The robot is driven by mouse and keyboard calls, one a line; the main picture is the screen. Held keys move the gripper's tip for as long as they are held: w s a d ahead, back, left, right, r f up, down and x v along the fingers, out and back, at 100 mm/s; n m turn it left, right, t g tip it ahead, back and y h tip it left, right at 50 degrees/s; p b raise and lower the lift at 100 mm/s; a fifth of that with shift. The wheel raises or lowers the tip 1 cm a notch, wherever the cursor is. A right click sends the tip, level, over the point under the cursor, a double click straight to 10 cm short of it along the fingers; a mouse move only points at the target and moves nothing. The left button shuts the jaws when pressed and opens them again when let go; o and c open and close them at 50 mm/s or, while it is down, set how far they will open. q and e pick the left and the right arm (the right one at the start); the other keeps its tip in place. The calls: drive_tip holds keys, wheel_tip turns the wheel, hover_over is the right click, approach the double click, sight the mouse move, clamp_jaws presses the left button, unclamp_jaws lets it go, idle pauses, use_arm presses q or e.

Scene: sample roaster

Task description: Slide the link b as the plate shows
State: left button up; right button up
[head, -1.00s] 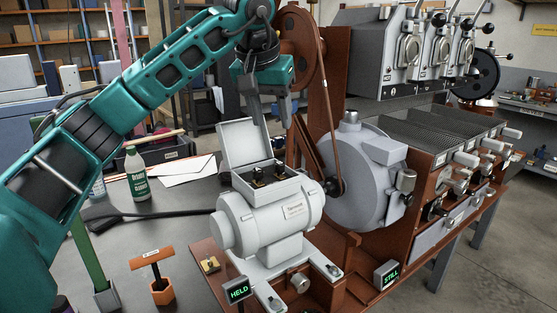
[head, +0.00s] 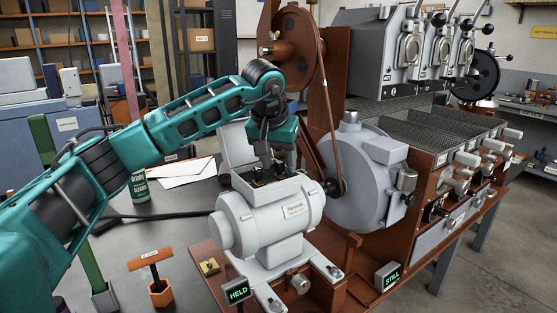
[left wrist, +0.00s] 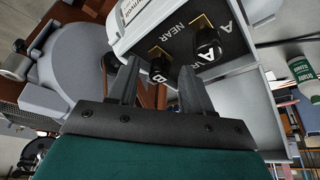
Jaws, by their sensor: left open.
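The light grey motor (head: 265,220) has an open terminal box on top with its lid (head: 236,145) raised. Inside are two black-knobbed links on brass pieces. In the left wrist view, link b (left wrist: 159,60) is beside a letter B, and the other link (left wrist: 207,43) sits to its right. The dark plate (left wrist: 183,45) carries white letters, including A and NEAR; some are covered. My left gripper (head: 276,163) points down over the box. Its open fingers also show in the left wrist view (left wrist: 160,78), one on each side of link b in the picture; contact cannot be told.
The roaster drum (head: 365,178) and belt wheel (head: 298,48) stand right of the motor. A sign reads HELD (head: 238,291), another STILL (head: 388,275). An orange T-handled tool (head: 155,278) stands at front left.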

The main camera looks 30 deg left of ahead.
use_arm(q)
clamp_jaws()
idle(0.4)
